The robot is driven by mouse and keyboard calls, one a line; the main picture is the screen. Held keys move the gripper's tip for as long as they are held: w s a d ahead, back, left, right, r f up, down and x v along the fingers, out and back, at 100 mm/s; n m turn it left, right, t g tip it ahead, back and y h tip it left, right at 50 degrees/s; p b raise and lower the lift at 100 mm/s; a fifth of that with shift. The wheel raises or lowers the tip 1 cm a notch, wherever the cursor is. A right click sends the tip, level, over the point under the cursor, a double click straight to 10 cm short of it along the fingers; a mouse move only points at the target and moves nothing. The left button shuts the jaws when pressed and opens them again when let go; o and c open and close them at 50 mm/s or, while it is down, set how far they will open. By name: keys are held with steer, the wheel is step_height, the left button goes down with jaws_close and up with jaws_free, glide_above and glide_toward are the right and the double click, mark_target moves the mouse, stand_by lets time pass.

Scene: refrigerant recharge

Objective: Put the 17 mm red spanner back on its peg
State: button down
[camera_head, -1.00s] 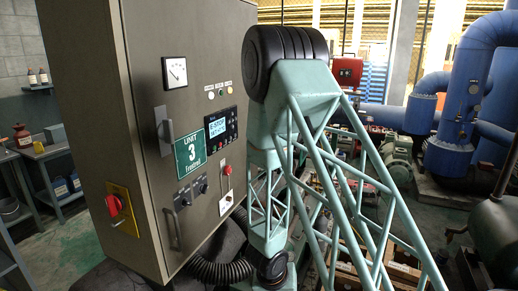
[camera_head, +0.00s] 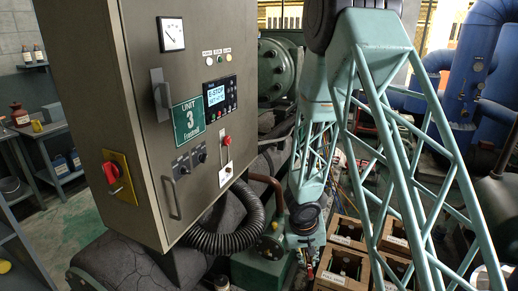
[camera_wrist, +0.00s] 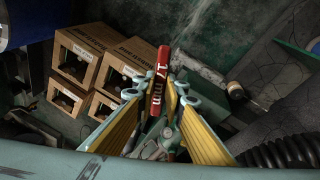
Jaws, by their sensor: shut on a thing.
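The red spanner (camera_wrist: 161,66), marked "17 mm" in white, is between the yellow fingers of my gripper (camera_wrist: 167,91) in the wrist view. My gripper is shut on it. The spanner's marked end points up the picture, past the fingertips; its lower part is partly hidden between the fingers. I cannot make out a peg in either view.
Wooden crates (camera_wrist: 78,60) stand left of my gripper in the wrist view, and below right of my wrist in the head view. The grey cabinet (camera_head: 222,120) and a black corrugated hose (camera_head: 232,236) are left of my arm. Blue pipes (camera_head: 475,80) stand at right.

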steer(key=shift+w+d+r+b, duration=0.25)
steer(key=shift+w+d, duration=0.2)
steer(key=shift+d, duration=0.3)
steer(key=shift+w+d+r+b, duration=0.1)
steer(key=shift+w+d+b, duration=0.1)
steer(key=shift+w+d, duration=0.4)
steer(key=shift+s+d, duration=0.15)
